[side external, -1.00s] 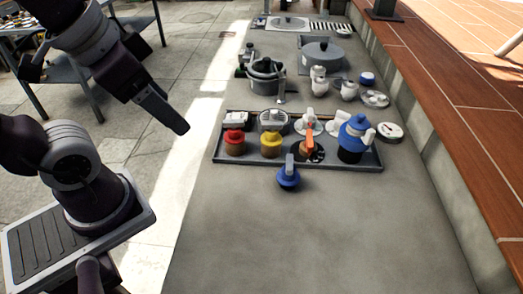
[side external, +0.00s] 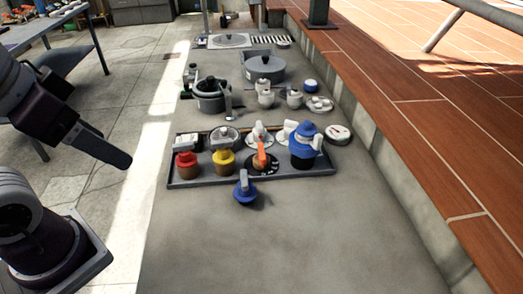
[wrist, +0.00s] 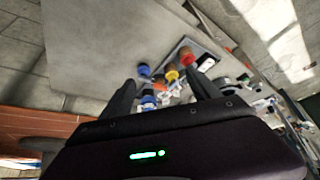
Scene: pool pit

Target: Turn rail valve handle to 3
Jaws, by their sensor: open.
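An orange lever handle (side external: 261,154) stands on a round valve with a dark, white-marked dial (side external: 273,168), inside a long grey tray (side external: 208,182). The dial's numbers are too small to read. I cannot tell which mark the handle points at. Red (side external: 186,160) and yellow (side external: 223,158) valves stand to its left, and a large blue-topped valve (side external: 305,140) to its right. My gripper (wrist: 163,92) is open and empty. In the side view it hangs left of the tray, clear of the valves. The wrist view shows the valves small and distant beyond the fingers.
A small blue valve (side external: 244,190) with a grey lever stands in front of the tray. Pots (side external: 211,97), white jars (side external: 265,92) and a gauge (side external: 338,134) are behind it. A wooden deck (side external: 410,100) borders the right. The counter's near part is bare.

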